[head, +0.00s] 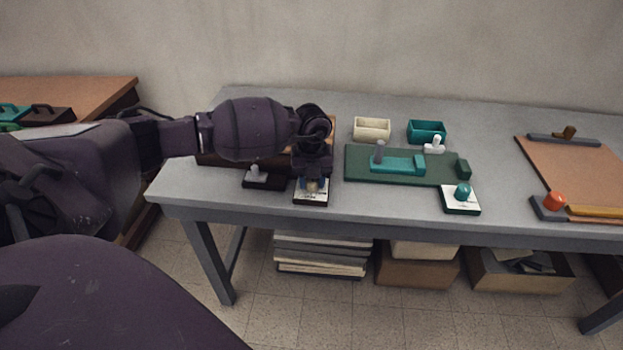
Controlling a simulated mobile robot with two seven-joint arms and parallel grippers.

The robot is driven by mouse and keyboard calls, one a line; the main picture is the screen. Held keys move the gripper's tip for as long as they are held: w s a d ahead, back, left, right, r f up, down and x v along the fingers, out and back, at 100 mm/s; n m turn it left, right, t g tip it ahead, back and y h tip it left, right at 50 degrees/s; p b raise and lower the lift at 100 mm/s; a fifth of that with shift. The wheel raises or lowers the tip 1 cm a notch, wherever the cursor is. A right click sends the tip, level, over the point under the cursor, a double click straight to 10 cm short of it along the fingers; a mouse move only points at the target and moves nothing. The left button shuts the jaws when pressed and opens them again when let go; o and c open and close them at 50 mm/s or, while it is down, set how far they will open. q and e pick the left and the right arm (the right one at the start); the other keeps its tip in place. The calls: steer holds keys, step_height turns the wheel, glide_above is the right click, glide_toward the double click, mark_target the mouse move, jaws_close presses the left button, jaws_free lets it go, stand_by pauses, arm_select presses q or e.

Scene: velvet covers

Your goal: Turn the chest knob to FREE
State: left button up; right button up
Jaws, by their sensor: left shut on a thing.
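My left gripper (313,183) reaches down from the left onto a small knob plate (311,198), white on a dark base, at the front edge of the grey table. It is shut on the knob there, which the fingers mostly hide. The knob's pointer and any lettering on the plate are too small or covered to read. A low brown wooden chest (218,160) lies behind my left arm and is largely hidden by it. My right gripper is not in view.
A dark block with a grey lever (257,177) stands just left of the plate. To the right are a green board (357,171), a teal knob plate (461,206), a cream bin (372,129) and a teal bin (426,132). A brown board (570,165) lies far right.

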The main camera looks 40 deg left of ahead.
arm_select(q)
steer(key=m, duration=0.3)
steer(key=shift+m, duration=0.6)
steer(key=o, duration=0.9)
